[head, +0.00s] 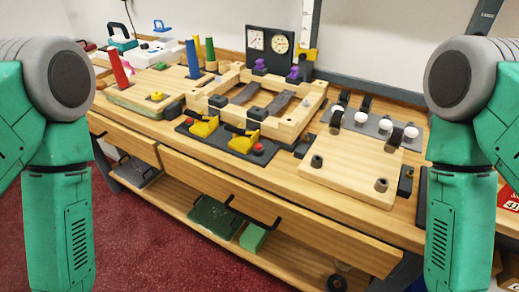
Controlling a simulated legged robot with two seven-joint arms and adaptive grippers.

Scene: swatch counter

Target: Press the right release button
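Two small red buttons show at the front of the counter, each beside a yellow lever-like part. The right release button (259,147) is at the right yellow part (243,142). The left red button (188,120) is beside the left yellow part (204,127). Both sets sit on a dark base in front of a wooden frame (289,127) with grey pieces inside. I cannot tell whether either button is pressed. My two green arms hang at the left and right edges; neither gripper is in view.
A wooden board (348,175) with dark knobs lies to the right, with white round knobs (360,117) behind it. Gauges (268,45) stand at the back. Drawers with dark handles (228,201) run below the counter edge.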

